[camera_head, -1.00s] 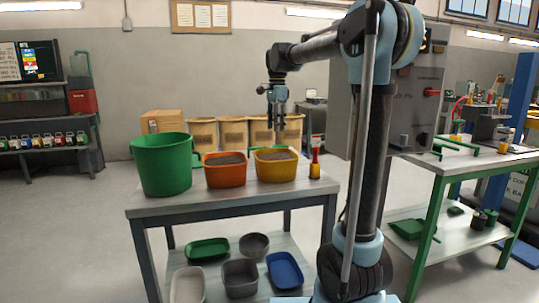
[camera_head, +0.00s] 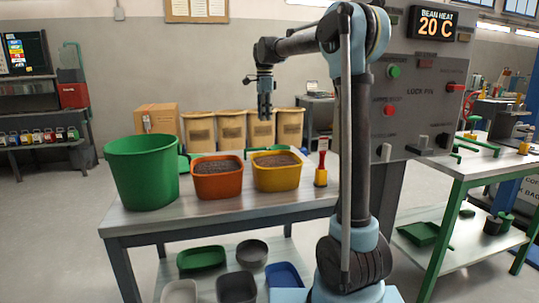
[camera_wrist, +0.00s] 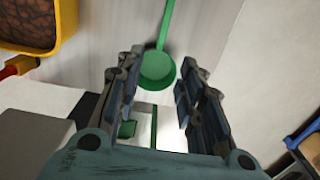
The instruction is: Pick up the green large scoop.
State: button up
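In the wrist view a green scoop (camera_wrist: 157,66) with a round bowl and long straight handle lies on a pale surface. Its bowl shows between and beyond the fingertips of my gripper (camera_wrist: 155,75), which is open and empty, with a clear gap on both sides. In the head view my gripper (camera_head: 265,108) hangs pointing down, above and behind the yellow bin (camera_head: 276,184). Green parts (camera_head: 250,152) peep out behind the bins there; most of them is hidden, and I cannot tell which belong to this scoop.
The table (camera_head: 240,218) also holds a green bucket (camera_head: 142,175), an orange bin (camera_head: 218,190) and a red-and-yellow handled tool (camera_head: 321,170). Several trays sit on its lower shelf. A grey control panel (camera_head: 410,110) stands right, beside a green-legged bench (camera_head: 452,172). Sacks stand behind.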

send_near(263, 148)
jog(key=f, duration=0.5)
jog(key=shift+w+d+f, duration=0.15)
jog(key=shift+w+d, duration=0.05)
jog(key=shift+w, duration=0.1)
jog(key=shift+w+a+f, duration=0.1)
jog(key=shift+f, duration=1.2)
jog(key=shift+a+f, duration=0.1)
jog(key=shift+f, duration=1.2)
grip_shut()
